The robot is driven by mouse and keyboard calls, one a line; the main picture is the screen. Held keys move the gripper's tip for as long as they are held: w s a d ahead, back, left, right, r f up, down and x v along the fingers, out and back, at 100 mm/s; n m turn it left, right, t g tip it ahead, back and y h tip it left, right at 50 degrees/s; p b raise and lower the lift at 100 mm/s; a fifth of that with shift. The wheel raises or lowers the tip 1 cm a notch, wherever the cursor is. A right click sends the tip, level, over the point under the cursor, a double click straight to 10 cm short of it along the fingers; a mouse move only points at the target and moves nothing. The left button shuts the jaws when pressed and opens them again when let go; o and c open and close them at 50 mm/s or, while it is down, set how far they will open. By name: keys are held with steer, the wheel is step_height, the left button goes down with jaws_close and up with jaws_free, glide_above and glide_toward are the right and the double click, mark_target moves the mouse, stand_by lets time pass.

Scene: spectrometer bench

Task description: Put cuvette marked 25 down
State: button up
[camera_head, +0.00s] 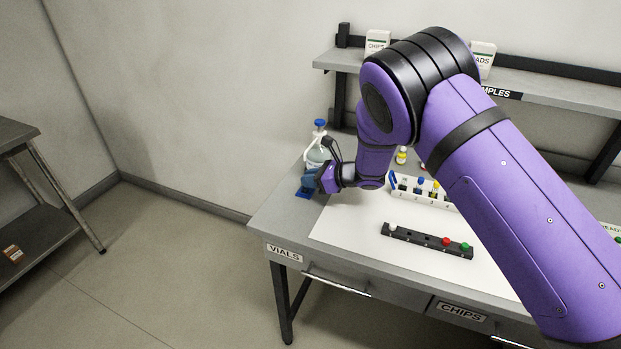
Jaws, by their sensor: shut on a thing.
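My gripper (313,182) is at the back left of the bench, low over the tabletop, with its fingers pointing left. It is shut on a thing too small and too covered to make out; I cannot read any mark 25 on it. Blue parts (304,193) show at the fingertips and just below; I cannot tell whether they touch the tabletop. A white rack (434,201) with several coloured-topped cuvettes stands right of my gripper. A black strip holder (427,241) with white, red and green tops lies in front of it.
A clear bottle with a blue cap (320,125) stands close behind my gripper. A small yellow vial (402,155) is farther right. A shelf (560,90) with boxes runs along the back. The white mat (345,225) is bare at its left. My arm covers the bench's right part.

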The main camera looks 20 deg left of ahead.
steer(key=o, duration=0.7)
steer(key=shift+r, duration=0.1)
steer(key=v, duration=1.2)
